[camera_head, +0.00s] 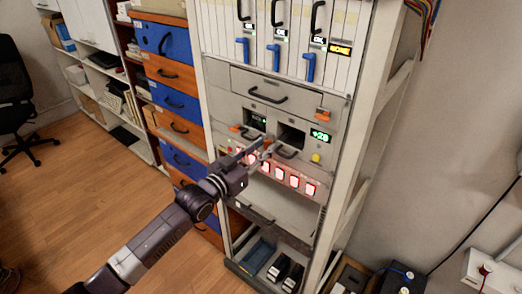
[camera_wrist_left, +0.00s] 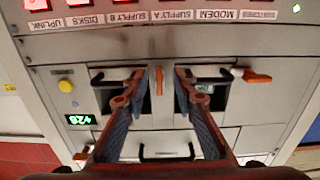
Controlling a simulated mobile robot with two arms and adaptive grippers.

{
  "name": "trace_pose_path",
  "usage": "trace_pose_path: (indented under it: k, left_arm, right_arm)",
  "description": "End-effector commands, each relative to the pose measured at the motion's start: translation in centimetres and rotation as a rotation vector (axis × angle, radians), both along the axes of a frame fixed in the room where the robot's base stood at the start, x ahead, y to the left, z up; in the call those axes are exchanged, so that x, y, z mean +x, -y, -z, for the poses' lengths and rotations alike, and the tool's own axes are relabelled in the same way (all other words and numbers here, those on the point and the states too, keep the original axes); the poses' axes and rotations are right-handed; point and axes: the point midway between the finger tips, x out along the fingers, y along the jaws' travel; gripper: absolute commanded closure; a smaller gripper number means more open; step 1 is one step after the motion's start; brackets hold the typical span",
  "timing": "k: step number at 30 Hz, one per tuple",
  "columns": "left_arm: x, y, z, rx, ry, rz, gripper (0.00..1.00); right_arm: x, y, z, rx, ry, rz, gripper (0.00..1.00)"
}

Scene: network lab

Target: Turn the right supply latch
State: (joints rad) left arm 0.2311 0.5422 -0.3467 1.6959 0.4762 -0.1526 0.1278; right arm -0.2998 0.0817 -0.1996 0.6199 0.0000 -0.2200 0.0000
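My left gripper (camera_head: 265,146) is at the front of the rack, before the two supply bays. In the left wrist view, which shows the rack upside down, its two fingers (camera_wrist_left: 161,75) are spread, with the small orange right supply latch (camera_wrist_left: 159,80) between them. That latch stands upright in the picture; I see no clear contact. The right supply bay (camera_head: 291,136) has a dark opening, a black handle and a green "+28" display (camera_head: 320,135). The left supply's orange latch (camera_wrist_left: 257,77) lies sideways. My right gripper is not in view.
A yellow button (camera_head: 316,157) sits right of the bays. Red lit switches (camera_head: 281,173) run below them. Above is a drawer (camera_head: 280,92) with a black handle and another orange latch (camera_head: 323,114). Blue levers (camera_head: 273,58) hang higher up.

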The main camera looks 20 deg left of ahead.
Motion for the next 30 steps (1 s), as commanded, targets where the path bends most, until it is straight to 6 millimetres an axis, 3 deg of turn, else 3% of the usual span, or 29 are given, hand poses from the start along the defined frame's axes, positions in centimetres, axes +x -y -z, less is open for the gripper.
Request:
trace_pose_path:
  k: [8,30]
  left_arm:
    - [0.0,0.1,0.1,0.192,0.072,0.002,0.74]
    - [0.0,0.0,0.2,1.483,0.542,0.002,0.74]
  right_arm:
    - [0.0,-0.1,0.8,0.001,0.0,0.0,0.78]
    - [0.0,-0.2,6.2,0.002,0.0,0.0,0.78]
